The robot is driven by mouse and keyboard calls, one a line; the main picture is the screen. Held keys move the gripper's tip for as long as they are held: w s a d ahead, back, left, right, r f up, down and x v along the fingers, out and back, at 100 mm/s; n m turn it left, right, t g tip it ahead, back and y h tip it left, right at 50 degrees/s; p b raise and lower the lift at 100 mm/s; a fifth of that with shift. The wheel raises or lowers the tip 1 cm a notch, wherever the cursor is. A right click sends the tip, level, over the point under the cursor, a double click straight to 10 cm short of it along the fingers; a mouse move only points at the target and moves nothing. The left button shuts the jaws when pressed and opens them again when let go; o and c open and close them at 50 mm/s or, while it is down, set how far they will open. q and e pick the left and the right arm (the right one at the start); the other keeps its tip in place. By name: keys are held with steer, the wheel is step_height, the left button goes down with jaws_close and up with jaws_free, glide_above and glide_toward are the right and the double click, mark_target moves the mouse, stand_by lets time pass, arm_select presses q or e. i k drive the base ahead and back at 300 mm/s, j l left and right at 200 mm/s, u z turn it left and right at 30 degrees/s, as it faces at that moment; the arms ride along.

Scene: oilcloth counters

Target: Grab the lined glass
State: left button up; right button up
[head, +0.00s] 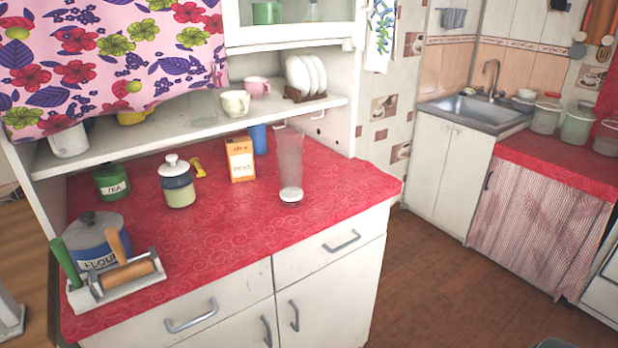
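A tall clear glass (290,158) stands upright on the red oilcloth counter, near its right end. Faint vertical lines seem to show on its wall, but it is too small to be sure. A small white round piece (290,197) shows at its foot; I cannot tell whether it is the glass's base or a separate thing. Another faint clear glass (203,107) stands on the shelf above, partly under the flowered cloth. Neither of my grippers can be made out in the head view.
An orange box (241,159) and a blue cup (258,139) stand left of and behind the glass. A lidded jar (178,183) is further left. The shelf (330,103) overhangs the counter's back. The counter (225,240) is clear in front of the glass.

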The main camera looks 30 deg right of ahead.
mark_target(291, 187)
steer(key=l, duration=2.15)
